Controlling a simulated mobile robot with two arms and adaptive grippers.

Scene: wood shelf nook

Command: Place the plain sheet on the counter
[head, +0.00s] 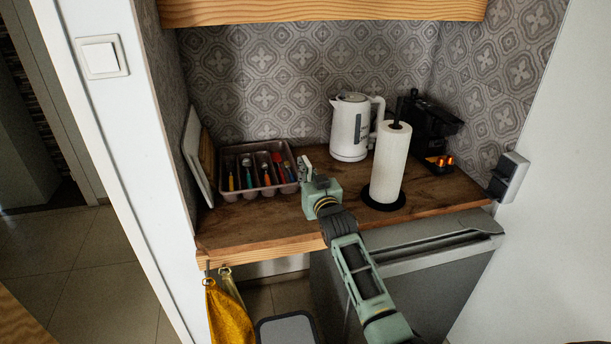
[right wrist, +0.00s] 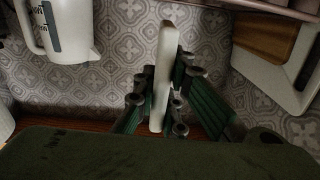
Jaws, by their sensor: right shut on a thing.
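A thin, plain white piece, apparently the plain sheet (right wrist: 164,70), stands nearly edge-on between the fingers of my right gripper (right wrist: 160,104) in the right wrist view. In the head view a small part of the sheet (head: 304,167) shows at the tip of my right gripper (head: 312,182). The gripper is shut on it, over the wooden counter (head: 262,226), between the cutlery tray and the kettle. I cannot tell whether the sheet touches the counter. My left gripper is not in view.
A cutlery tray (head: 231,194) stands left of the gripper. A white kettle (head: 348,130), a paper towel roll (head: 391,162) and a black coffee machine (head: 428,125) stand to the right. White (head: 194,150) and wooden boards (head: 207,153) lean at the left wall. The counter's front left is bare.

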